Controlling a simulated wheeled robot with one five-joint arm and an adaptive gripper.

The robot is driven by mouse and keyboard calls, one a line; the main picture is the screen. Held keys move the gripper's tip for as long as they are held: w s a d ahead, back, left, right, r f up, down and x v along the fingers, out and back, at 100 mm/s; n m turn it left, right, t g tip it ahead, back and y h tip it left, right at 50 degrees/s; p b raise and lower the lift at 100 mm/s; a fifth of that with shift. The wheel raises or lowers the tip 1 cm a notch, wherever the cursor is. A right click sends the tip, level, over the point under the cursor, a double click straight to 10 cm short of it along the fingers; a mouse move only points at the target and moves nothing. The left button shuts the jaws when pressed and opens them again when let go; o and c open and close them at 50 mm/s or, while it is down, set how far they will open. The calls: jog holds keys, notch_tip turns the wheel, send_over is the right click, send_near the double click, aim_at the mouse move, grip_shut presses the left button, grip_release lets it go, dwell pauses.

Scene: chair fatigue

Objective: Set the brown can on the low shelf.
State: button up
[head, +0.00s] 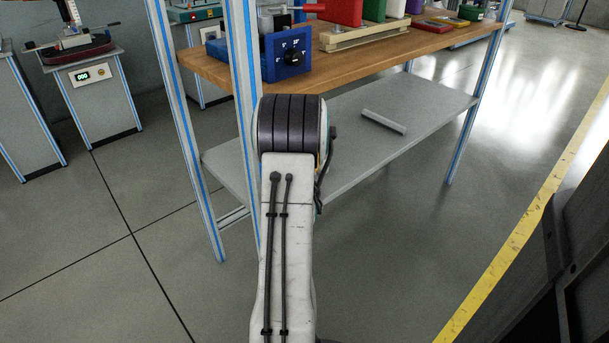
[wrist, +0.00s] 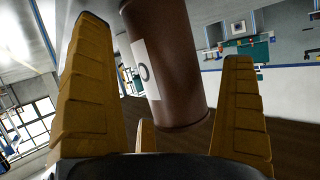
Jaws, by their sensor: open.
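The brown can (wrist: 172,75) fills the middle of the wrist view, slightly tilted in the picture, with a white label on its left side and its upper end cut off. My gripper (wrist: 165,40) is open, with one yellow finger on each side of the can. A gap shows between the can and the right finger; contact at the left finger cannot be told. The low shelf (head: 440,105) is the grey board under the workbench in the head view. In that view my arm hides the gripper, and the can does not show.
The wooden workbench top (head: 390,48) carries a blue device (head: 287,55) and several coloured boxes. A pale bar (head: 383,122) lies on the low shelf; the shelf is otherwise bare where seen. Blue-striped posts (head: 185,130) stand at the bench's left end. Dark panels (head: 570,250) rise at lower right.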

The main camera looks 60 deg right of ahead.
jog(key=shift+p+v, duration=0.5)
jog(key=shift+v, duration=3.05)
